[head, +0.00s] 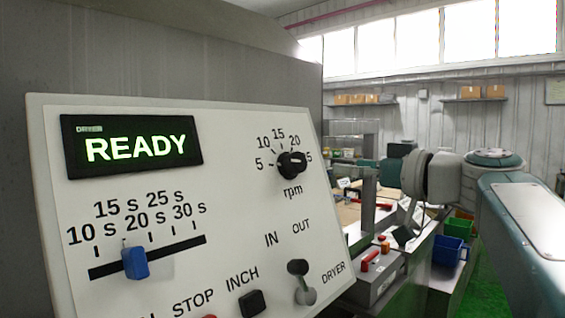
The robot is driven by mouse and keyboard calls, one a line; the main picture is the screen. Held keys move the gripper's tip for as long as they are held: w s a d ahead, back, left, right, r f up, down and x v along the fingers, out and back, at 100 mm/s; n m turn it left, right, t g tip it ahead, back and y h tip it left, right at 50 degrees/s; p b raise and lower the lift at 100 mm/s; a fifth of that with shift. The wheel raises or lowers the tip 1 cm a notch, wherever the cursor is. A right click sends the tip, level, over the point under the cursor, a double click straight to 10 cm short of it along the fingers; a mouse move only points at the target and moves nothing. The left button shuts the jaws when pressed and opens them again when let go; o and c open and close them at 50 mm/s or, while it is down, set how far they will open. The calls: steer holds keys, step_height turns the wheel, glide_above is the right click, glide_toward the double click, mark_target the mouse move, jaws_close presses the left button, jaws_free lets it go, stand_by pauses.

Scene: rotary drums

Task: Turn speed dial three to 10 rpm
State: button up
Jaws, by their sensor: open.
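A black speed dial (291,165) sits at the upper right of a tilted white control panel (225,225). Its scale shows 5, 10, 15, 20 and a partly hidden last number, with "rpm" below. The knob's pale mark points right, toward the high end of the scale, away from 10. No number three is visible on the panel. My arm (525,225) comes in from the right, and its wrist is right of the panel. My gripper (391,205) is open, apart from the dial; its fingers are hard to make out against the bench.
The panel also carries a READY display (132,146), a blue slider (134,262), a black INCH button (252,303) and an IN/OUT lever (300,280). A bench with a grey box (375,283) stands behind. Blue (450,250) and green bins are at right.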

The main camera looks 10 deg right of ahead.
mark_target(302, 163)
steer(key=x, duration=0.9)
steer(key=shift+a, duration=0.5)
steer(key=shift+w+a, duration=0.2)
steer(key=shift+w, duration=0.3)
steer(key=shift+a, duration=0.3)
steer(key=c, duration=0.8)
steer(key=shift+c, duration=0.8)
